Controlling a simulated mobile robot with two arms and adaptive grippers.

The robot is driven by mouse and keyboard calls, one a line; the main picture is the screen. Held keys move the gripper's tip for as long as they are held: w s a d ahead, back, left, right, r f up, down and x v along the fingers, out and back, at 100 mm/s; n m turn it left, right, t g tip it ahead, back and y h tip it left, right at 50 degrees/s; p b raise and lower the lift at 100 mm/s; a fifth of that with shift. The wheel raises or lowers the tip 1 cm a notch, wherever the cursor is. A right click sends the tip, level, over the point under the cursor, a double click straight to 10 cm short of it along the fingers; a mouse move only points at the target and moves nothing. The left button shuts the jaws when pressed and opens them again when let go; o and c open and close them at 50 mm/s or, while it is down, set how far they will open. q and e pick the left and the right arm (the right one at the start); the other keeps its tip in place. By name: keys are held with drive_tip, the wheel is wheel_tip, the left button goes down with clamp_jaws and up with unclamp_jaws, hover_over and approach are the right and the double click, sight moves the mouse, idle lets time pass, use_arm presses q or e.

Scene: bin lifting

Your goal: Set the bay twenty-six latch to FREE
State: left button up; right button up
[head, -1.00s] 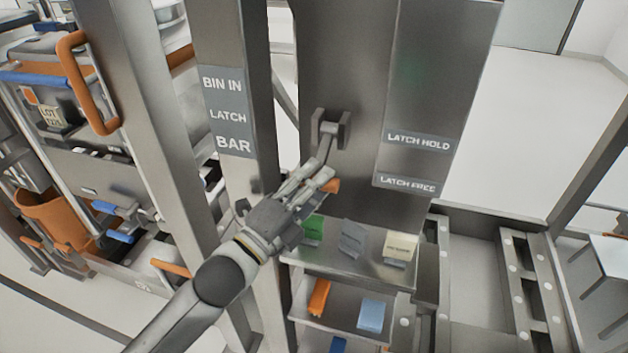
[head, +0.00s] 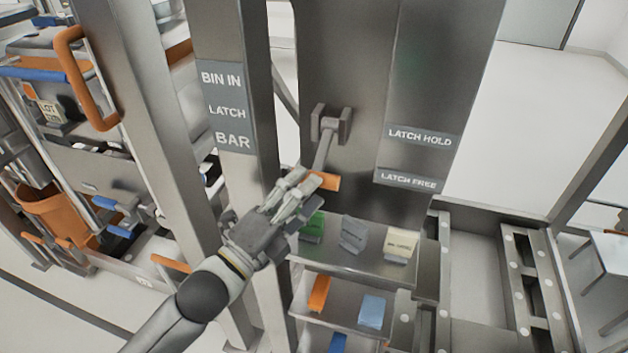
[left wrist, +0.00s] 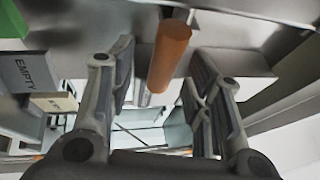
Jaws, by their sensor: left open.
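The latch is a grey lever (head: 324,152) hung from a bracket (head: 331,121) on the steel panel. The lever slants downward and ends in an orange handle (head: 326,181), about level with the LATCH FREE label (head: 407,180). The LATCH HOLD label (head: 421,137) is above that. My left gripper (head: 305,184) is open at the left of the handle. In the left wrist view the orange handle (left wrist: 170,55) lies ahead, between the lines of the two spread fingers, with space on both sides. Whether any finger touches it I cannot tell. My right gripper is not in view.
Below the panel, a shelf (head: 345,262) holds green, grey and cream tags. A lower tray holds an orange block (head: 319,293) and a blue one (head: 371,311). A post marked BIN IN LATCH BAR (head: 227,108) stands close left of the lever.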

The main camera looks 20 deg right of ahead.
use_arm(q)
drive_tip(key=v, duration=0.8)
drive_tip(key=shift+s+a, duration=0.15)
drive_tip(key=shift+a, duration=0.05)
drive_tip(key=shift+f, duration=0.1)
idle(0.3)
